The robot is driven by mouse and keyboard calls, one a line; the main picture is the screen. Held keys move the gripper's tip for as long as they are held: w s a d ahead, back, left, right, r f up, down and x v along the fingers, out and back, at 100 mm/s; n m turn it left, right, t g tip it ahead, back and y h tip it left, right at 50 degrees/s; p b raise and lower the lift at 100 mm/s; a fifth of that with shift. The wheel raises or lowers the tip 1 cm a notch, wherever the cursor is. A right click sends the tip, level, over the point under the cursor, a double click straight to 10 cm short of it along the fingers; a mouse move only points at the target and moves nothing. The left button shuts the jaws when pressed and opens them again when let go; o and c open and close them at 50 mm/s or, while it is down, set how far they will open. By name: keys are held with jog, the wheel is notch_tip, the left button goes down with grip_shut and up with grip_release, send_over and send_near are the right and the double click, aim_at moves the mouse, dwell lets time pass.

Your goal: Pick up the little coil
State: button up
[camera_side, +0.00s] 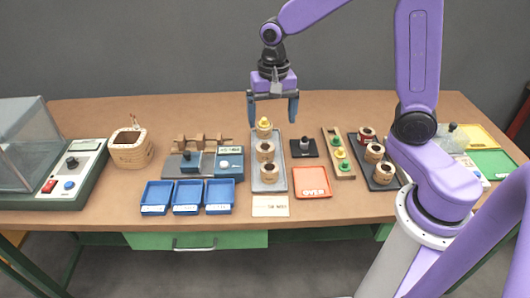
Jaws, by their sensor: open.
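Several small tan coils stand in two trays. In the grey tray (270,186) a column holds a back coil (264,133) with a yellow top, a middle coil (265,151) and a front coil (269,172). In the dark tray (385,184) stand a back coil with a dark red band (367,135), a middle coil (374,152) and a front coil (384,172). Which one is the little coil I cannot tell. My gripper (273,122) points down, open, its fingers either side of the grey tray's back coil. Whether they touch it I cannot tell.
A small black stand (304,148), an orange-red tray (312,182) and a wooden strip with coloured knobs (339,153) lie to the right. Blue bins (187,197), a blue-grey device (229,163) and a wooden basket (130,149) are left. The back table is clear.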

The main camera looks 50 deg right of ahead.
jog(key=w+d+f+m, duration=0.3)
jog(key=w+d+m, duration=0.5)
jog(key=w+m, duration=0.15)
send_over(265, 147)
jog(key=s, duration=0.1)
notch_tip(265, 147, down, 12)
jog(key=shift+a+f, duration=0.15)
jog(key=shift+f, duration=0.8)
jog(key=shift+a+f, duration=0.2)
jog(key=shift+f, duration=0.8)
jog(key=shift+a+f, duration=0.15)
jog(key=shift+f, duration=0.8)
jog(key=c, duration=1.2)
